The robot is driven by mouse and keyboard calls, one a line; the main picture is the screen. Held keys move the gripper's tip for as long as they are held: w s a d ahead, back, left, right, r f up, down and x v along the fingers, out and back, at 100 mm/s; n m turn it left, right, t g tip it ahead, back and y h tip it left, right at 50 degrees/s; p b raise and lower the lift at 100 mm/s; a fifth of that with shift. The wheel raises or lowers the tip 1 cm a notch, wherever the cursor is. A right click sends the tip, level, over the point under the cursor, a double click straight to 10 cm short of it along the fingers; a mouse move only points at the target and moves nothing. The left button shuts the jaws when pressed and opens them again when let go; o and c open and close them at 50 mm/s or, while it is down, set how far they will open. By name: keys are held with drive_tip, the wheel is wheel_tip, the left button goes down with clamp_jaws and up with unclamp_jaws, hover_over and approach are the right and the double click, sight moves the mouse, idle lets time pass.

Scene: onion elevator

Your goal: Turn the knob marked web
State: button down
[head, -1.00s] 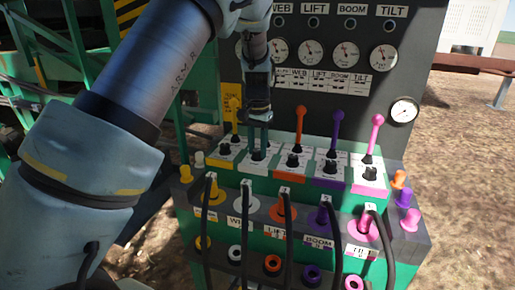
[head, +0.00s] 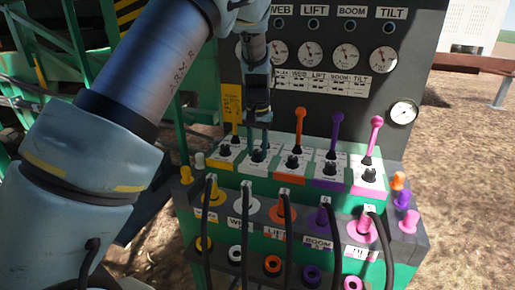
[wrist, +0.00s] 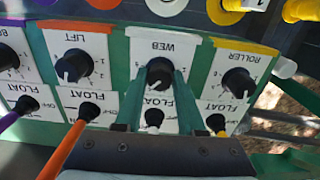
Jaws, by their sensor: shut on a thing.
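The knob marked WEB (wrist: 158,72) is a round black knob on a white plate, in the middle of the wrist view. The WEB label (wrist: 163,43) above it reads upside down there. My gripper (wrist: 161,80) has its two green fingers on either side of this knob and is shut on it. In the head view my gripper (head: 260,143) points down at the white-edged WEB plate (head: 256,166), second from the left. Its fingers hide most of the knob there.
The black ROLLER knob (wrist: 238,80) and LIFT knob (wrist: 74,66) flank it closely. Black FLOAT knobs and levers rise near my fingers, including an orange lever (head: 299,125), a purple lever (head: 336,125) and a pink lever (head: 374,130). Cables hang from plugs in front.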

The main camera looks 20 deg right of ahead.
sight(258, 151)
drive_tip(key=shift+n+p, duration=0.5)
drive_tip(key=shift+n, duration=1.8)
drive_tip(key=c, duration=0.5)
unclamp_jaws()
drive_tip(key=shift+r, duration=0.1)
wheel_tip(258, 151, up, 11)
drive_tip(key=b, duration=0.2)
drive_tip(key=shift+b, duration=0.4)
